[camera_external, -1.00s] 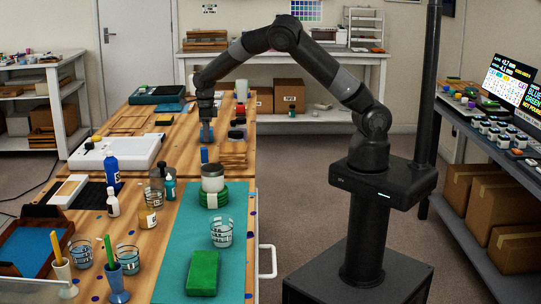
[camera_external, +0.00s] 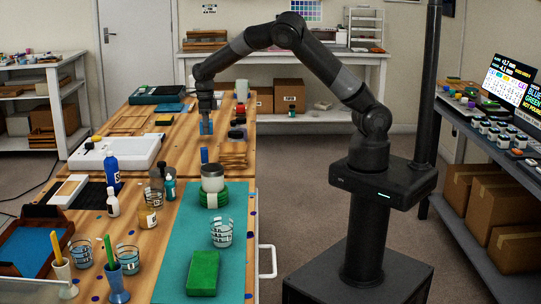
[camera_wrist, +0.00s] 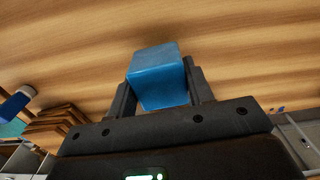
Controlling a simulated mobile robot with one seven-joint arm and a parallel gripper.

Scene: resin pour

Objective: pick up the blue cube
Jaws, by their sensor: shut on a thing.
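The blue cube (camera_wrist: 158,77) sits between the two dark fingers of my gripper (camera_wrist: 161,90) in the wrist view, its top and near face showing and its far end past the fingertips. In the external view my gripper (camera_external: 206,113) points down over the far part of the wooden table, and the blue cube (camera_external: 206,128) shows just under it. My gripper is shut on the cube. The cube seems close above the tabletop; the exact gap is hard to tell.
A small blue item (camera_external: 204,155) stands nearer on the table (camera_external: 185,150), beside stacked wooden pieces (camera_external: 232,158). Bottles, jars and a green block (camera_external: 203,273) fill the front. Bare wood surrounds the cube's left side.

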